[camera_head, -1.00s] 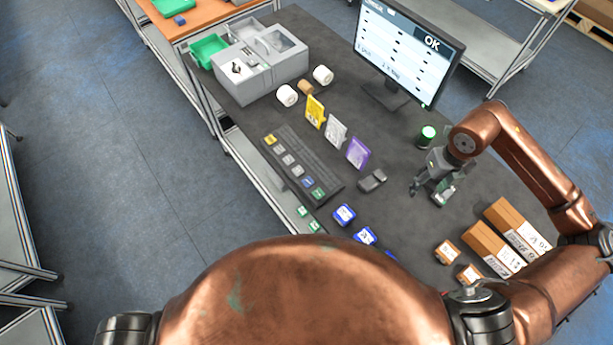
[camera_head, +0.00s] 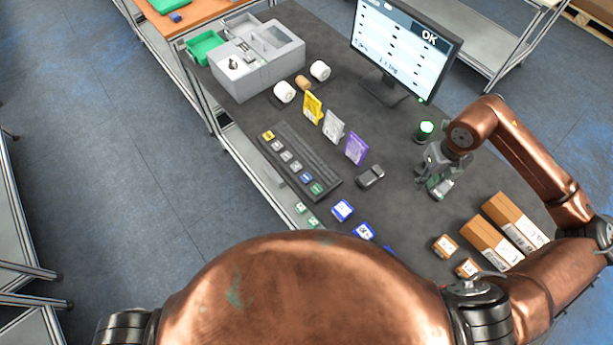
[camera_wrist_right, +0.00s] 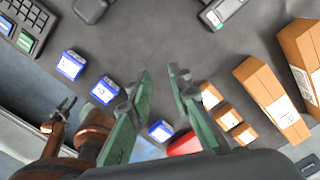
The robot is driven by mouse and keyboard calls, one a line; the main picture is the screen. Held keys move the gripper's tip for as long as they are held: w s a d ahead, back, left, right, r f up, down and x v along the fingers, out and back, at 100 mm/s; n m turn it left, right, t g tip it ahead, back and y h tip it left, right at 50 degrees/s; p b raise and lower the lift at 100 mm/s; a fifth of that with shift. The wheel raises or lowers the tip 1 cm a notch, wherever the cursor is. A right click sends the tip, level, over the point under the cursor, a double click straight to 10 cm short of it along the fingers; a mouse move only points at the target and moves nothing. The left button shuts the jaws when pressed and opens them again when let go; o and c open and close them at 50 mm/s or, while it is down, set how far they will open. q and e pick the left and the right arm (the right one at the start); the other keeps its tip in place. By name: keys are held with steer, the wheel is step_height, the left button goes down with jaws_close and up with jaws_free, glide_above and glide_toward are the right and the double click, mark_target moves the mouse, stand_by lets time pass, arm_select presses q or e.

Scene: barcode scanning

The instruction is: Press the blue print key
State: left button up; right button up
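The dark keyboard (camera_head: 300,160) lies on the grey table with a row of coloured keys along its near side. The blue key (camera_head: 306,177) sits between a grey key and the green key (camera_head: 317,189); its lettering is too small to read. My right gripper (camera_head: 428,181) is to the right of the keyboard, clear of it. In the right wrist view its green fingers (camera_wrist_right: 162,74) are apart with nothing between the tips. The keyboard's corner shows there at the top left (camera_wrist_right: 28,25). A copper arm part with a dark end shows at that view's lower left, possibly my left gripper (camera_wrist_right: 60,112).
A dark handheld device (camera_head: 370,177) lies between keyboard and gripper. A grey-green device (camera_head: 443,188) lies by the gripper. Upright yellow (camera_head: 312,107), white (camera_head: 333,126) and purple (camera_head: 356,148) cards stand behind the keyboard. Blue boxes (camera_head: 342,210) and cartons (camera_head: 492,243) lie nearer.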

jaws_close()
stand_by(1.2)
